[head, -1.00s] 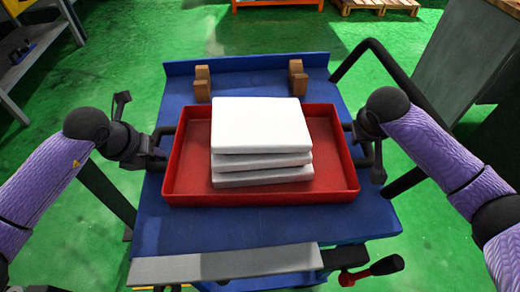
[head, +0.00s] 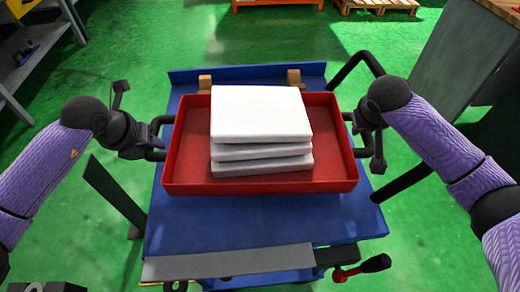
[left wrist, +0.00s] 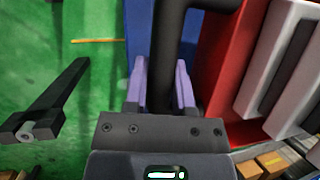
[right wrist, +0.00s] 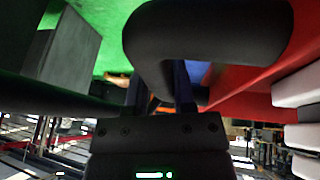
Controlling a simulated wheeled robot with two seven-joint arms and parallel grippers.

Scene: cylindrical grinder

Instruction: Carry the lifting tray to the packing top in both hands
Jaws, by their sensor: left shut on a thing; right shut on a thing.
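The red lifting tray (head: 340,165) is in the middle of the head view, with a stack of white and grey slabs (head: 260,115) in it. It looks level and appears raised above the blue table. My left gripper (head: 152,140) is shut on the tray's left dark handle, which also shows between the fingers in the left wrist view (left wrist: 175,60). My right gripper (head: 362,138) is shut on the right handle, a thick dark bar in the right wrist view (right wrist: 215,45). I cannot tell which surface is the packing top.
The blue table (head: 260,222) lies under the tray, with two wooden blocks (head: 205,84) behind it, partly hidden. A grey bar with a red-handled lever (head: 362,268) is at the front. A grey cabinet (head: 455,65) stands right, shelving (head: 35,60) left.

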